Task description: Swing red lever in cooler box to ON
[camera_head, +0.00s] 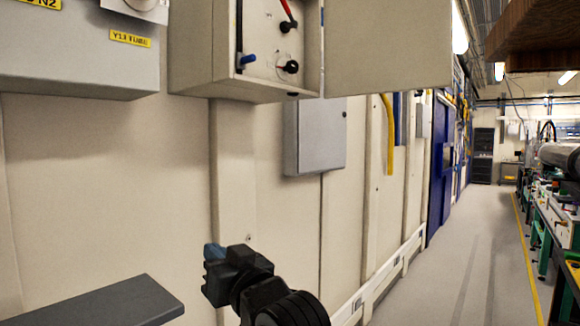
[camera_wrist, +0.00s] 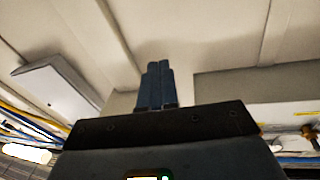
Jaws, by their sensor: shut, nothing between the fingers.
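The cooler box (camera_head: 196,62) is a beige wall box at the top of the head view, with its door (camera_head: 392,45) swung open to the right. Inside it, the red lever (camera_head: 289,12) shows at the top edge, its upper end cut off by the frame. Below the lever are a black knob (camera_head: 288,67) and a blue handle (camera_head: 246,60). My gripper (camera_head: 213,252) is well below the box, in front of the wall, touching nothing. In the wrist view my gripper's blue fingers (camera_wrist: 157,84) are together and empty. The lever's ON mark cannot be read.
A grey box with yellow labels (camera_head: 80,45) hangs at upper left. A smaller grey wall box (camera_head: 316,135) is below the open door. A dark grey ledge (camera_head: 110,304) juts out at lower left. Free floor (camera_head: 480,250) runs along the aisle at right.

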